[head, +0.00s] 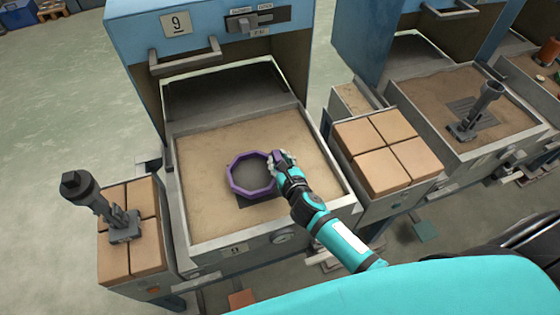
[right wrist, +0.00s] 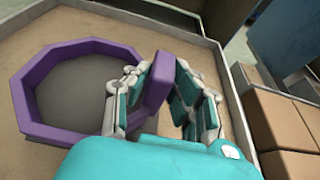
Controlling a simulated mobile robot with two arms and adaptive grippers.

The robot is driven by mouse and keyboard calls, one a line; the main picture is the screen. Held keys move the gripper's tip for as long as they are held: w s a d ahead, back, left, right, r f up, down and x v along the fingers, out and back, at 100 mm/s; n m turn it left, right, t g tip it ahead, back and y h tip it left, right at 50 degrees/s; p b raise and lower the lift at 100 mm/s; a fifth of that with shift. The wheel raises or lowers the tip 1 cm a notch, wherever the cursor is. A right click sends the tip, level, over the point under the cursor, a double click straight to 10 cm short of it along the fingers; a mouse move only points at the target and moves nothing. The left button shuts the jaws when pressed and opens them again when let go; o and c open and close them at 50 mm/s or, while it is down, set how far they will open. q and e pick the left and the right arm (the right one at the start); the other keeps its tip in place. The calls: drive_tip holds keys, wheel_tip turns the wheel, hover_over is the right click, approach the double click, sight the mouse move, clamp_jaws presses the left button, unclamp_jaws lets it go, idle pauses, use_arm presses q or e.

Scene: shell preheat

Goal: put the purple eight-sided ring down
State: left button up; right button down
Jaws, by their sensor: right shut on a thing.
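The purple eight-sided ring (head: 231,180) is over the sandy tray (head: 200,209) of the oven marked 9, around a dark grey patch at the tray's middle. My right gripper (head: 279,160) is shut on the ring's right side. In the right wrist view the ring (right wrist: 37,108) lies left of the gripper (right wrist: 160,85), with a purple part between the fingers. It looks level and at or just above the sand; I cannot tell whether it touches. My left gripper is not in view.
The oven (head: 130,40) has its front open behind the tray. Tan blocks (head: 380,145) stand right of the tray, and a grey tool (head: 100,205) stands on blocks at left. Another sandy tray (head: 430,90) with a grey tool (head: 480,110) is at the right.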

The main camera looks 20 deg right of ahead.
drive_tip(key=shift+w+d, duration=0.15)
drive_tip(key=shift+w, duration=0.1)
drive_tip(key=f, duration=0.2)
drive_tip(key=w+f+b, duration=0.1)
drive_tip(key=shift+d, duration=0.4)
drive_tip(key=shift+f, duration=0.35)
drive_tip(key=c, duration=1.6)
unclamp_jaws()
drive_tip(key=shift+f, duration=0.2)
drive_tip(key=o, duration=0.5)
drive_tip(key=shift+r, duration=0.1)
drive_tip(key=shift+c, duration=0.2)
